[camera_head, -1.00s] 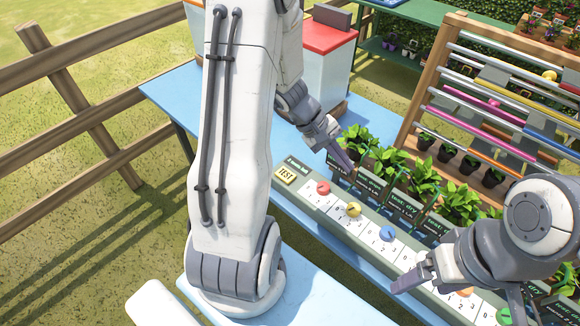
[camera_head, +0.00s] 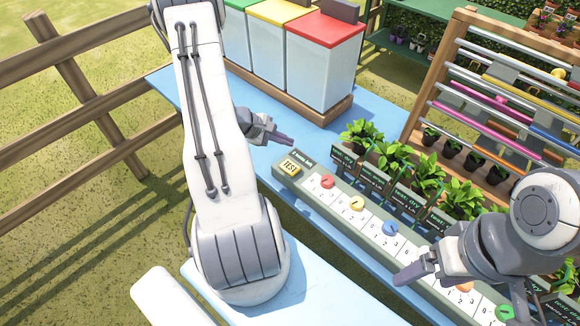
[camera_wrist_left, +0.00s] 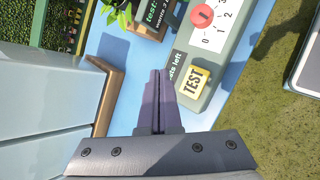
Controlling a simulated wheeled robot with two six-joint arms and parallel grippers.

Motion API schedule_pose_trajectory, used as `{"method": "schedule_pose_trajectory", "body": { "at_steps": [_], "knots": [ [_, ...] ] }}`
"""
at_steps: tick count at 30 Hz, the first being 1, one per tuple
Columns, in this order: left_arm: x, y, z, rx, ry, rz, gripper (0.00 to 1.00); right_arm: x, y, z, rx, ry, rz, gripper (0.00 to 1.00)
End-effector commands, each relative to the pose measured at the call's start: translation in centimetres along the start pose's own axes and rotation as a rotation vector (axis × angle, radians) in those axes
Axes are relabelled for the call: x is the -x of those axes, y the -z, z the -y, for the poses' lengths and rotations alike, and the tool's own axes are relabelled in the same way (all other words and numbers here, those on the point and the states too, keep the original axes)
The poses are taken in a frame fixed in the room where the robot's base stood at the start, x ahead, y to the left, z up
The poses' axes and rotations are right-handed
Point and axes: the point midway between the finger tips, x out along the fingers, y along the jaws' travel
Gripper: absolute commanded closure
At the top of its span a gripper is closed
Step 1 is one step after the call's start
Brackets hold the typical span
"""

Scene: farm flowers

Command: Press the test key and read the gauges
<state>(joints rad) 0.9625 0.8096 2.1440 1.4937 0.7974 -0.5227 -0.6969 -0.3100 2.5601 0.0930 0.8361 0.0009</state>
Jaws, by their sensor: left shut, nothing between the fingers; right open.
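The yellow TEST key (camera_head: 289,167) sits at the left end of a long grey-green panel (camera_head: 338,218) on the blue table. It also shows in the left wrist view (camera_wrist_left: 194,81), right of my fingers. My left gripper (camera_head: 288,141) is shut and empty, a little behind the key and apart from it. My right gripper (camera_head: 402,275) is open over the panel, hiding part of the row between blue and orange.
Several potted plants (camera_head: 426,171) with small dark signs reading "test: dry" (camera_head: 405,200) stand behind the panel. Bins with green, yellow and red (camera_head: 325,36) lids stand at the back. A wooden rack with rails (camera_head: 440,75) is at right.

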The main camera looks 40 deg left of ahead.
Motion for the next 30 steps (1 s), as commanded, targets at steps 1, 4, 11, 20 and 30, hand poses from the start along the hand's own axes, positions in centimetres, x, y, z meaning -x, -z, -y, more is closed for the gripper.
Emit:
{"method": "schedule_pose_trajectory", "body": {
  "at_steps": [1, 4, 11, 20, 30],
  "knots": [
    [-0.3, 0.2, 0.2, 0.001, 0.001, 0.0, 1.0, -0.3, 0.0, 0.0, 0.0, 0.0, 0.0, 0.18],
    [-0.9, 0.6, 0.7, 0.0, 0.002, 0.001, 1.0, -0.7, 0.0, -0.1, 0.0, 0.0, 0.0, 0.18],
    [-3.0, 2.1, 2.2, 0.001, 0.002, 0.001, 1.0, -2.3, -0.1, -0.2, 0.001, 0.0, 0.0, 0.18],
    [-5.8, 4.2, 4.2, -0.002, 0.001, 0.0, 1.0, -5.6, -0.3, -0.4, 0.002, 0.0, 0.0, 0.18],
    [-6.0, 4.3, 4.3, -0.001, 0.001, 0.001, 1.0, -6.0, -0.3, -0.4, 0.001, 0.0, 0.0, 0.18]
  ]
}}
